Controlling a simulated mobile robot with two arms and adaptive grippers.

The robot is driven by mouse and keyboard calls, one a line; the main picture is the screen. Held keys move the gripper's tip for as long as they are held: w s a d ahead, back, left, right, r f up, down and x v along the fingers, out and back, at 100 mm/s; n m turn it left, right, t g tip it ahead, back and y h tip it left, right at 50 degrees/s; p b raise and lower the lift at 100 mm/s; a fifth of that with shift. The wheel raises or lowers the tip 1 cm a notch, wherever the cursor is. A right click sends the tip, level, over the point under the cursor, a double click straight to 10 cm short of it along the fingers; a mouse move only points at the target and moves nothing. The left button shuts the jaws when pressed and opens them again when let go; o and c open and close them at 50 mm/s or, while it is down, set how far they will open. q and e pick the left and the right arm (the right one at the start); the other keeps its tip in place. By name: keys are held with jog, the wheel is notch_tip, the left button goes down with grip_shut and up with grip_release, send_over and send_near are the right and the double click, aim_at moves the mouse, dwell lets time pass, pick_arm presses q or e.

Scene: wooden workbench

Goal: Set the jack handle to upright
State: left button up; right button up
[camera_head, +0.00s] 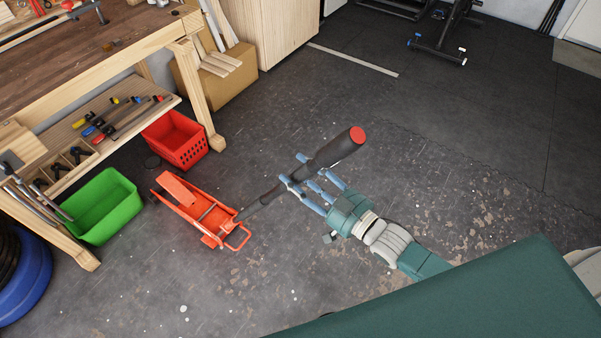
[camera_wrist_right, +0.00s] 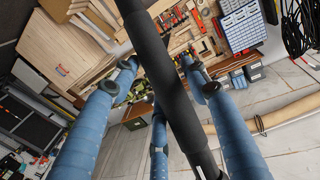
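The orange-red floor jack (camera_head: 207,222) stands on the dark floor, left of centre in the head view. Its long black handle (camera_head: 326,157) slants up to the right from the jack and ends in a red cap; it is tilted, not upright. My right gripper (camera_head: 298,172) is at the handle's middle, coming from the lower right. In the right wrist view, the blue fingers (camera_wrist_right: 160,80) are spread, with the black handle (camera_wrist_right: 163,75) crossing in front of the palm between them. I cannot tell whether any finger touches it. My left gripper is not in view.
A green bin (camera_head: 103,207) and a red crate (camera_head: 176,139) stand left of the jack, by the wooden workbench (camera_head: 113,61). A blue-rimmed tyre (camera_head: 28,285) is at the lower left. The floor right of the handle is clear.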

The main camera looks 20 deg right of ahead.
grip_shut()
